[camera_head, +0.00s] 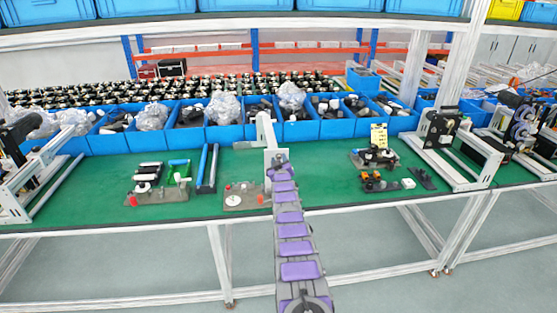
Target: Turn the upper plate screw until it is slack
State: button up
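My arm reaches up from the bottom middle, and my gripper (278,166) is at its far end, over the green table. It is small and seen from behind, so I cannot tell whether its fingers are open or shut. A pale upright fixture (264,128) stands just behind it; my gripper overlaps its lower part in the picture. Whether they touch is not clear. The upper plate screw is not distinguishable; it may be hidden or too small to see. A grey-brown base plate (240,203) with a white disc and small red parts lies left of my arm.
The green table (330,195) has a front edge crossing under my arm. Blue bins (225,132) line its back. Another plate with parts (160,192) lies left, near blue bars (208,168). Black and orange parts (375,157) lie right, and white frames stand at both ends.

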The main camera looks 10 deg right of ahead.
jog(key=m+b, duration=0.3)
jog(key=m, duration=0.6)
jog(key=shift+m, duration=0.4)
grip_shut()
jog(key=shift+a, duration=0.1)
